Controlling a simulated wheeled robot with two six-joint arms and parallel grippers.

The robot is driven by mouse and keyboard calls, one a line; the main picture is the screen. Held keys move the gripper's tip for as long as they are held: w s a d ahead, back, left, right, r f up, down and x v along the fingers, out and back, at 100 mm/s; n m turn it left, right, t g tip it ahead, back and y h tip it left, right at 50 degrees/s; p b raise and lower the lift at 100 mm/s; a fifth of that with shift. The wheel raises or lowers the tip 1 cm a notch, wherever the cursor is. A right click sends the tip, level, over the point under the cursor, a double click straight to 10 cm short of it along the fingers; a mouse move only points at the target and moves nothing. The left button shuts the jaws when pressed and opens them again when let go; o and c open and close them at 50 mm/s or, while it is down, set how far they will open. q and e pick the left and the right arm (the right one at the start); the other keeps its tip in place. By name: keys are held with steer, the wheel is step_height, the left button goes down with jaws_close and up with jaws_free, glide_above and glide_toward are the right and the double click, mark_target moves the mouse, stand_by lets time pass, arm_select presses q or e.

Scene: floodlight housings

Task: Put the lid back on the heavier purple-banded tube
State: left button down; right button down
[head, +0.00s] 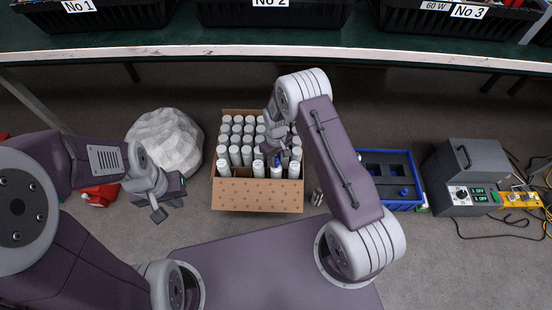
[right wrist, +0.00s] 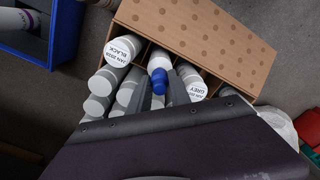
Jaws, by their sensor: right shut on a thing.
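My right gripper (right wrist: 159,90) reaches down into the cardboard box and is shut on a small blue piece (right wrist: 158,83). The blue piece is at the end of a white tube (right wrist: 159,60); I cannot tell whether it is a lid or part of the tube. The right gripper also shows in the head view (head: 276,157). A pale cylinder with a dark purplish band (right wrist: 14,18) shows at the corner of the right wrist view, by the blue tray. My left gripper (head: 170,197) is open and empty, left of the box. No purple-banded tube is clear in the head view.
The cardboard box (head: 257,197) holds several white and grey-capped tubes. The blue tray (head: 418,177) stands right of it, partly behind my right arm. A pale rock (head: 166,140) lies left, a grey control unit (head: 478,175) right. Small metallic pieces (head: 317,197) lie between box and tray.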

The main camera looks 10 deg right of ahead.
stand_by(0.5)
steer(key=c, duration=0.6)
jaws_free()
steer(key=shift+c, duration=0.2)
step_height(320, 180, up, 7)
steer(key=p, duration=0.7)
jaws_close()
